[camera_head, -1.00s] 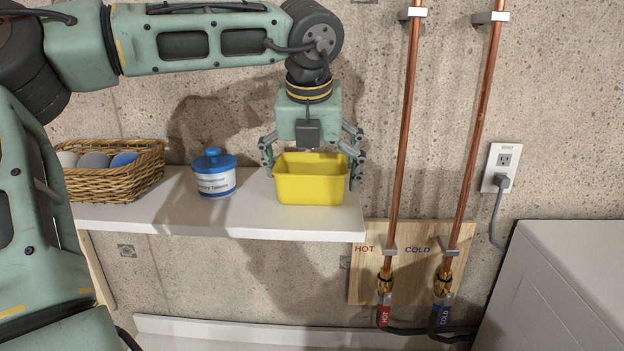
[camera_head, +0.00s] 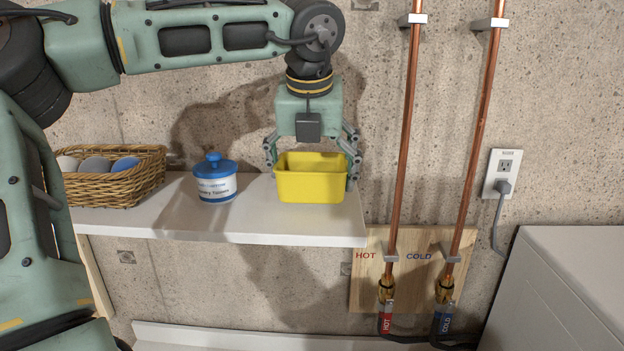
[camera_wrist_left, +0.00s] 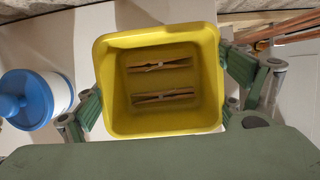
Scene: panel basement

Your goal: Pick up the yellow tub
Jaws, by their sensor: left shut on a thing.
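The yellow tub (camera_head: 311,188) is upright and open-topped at the right end of the white shelf, seemingly just above its surface. My left gripper (camera_head: 312,172) comes from above and is shut on the tub, its fingers against the left and right sides. In the left wrist view the tub (camera_wrist_left: 107,85) lies between the fingers of the left gripper (camera_wrist_left: 162,88), and two wooden clothespins (camera_wrist_left: 160,98) lie on its floor. My right gripper is not in view.
The white shelf (camera_head: 150,220) also holds a blue-lidded white jar (camera_head: 215,188) left of the tub and a wicker basket (camera_head: 115,188) farther left. Copper pipes (camera_head: 404,130) run up the concrete wall to the right. A white appliance (camera_head: 560,290) stands at lower right.

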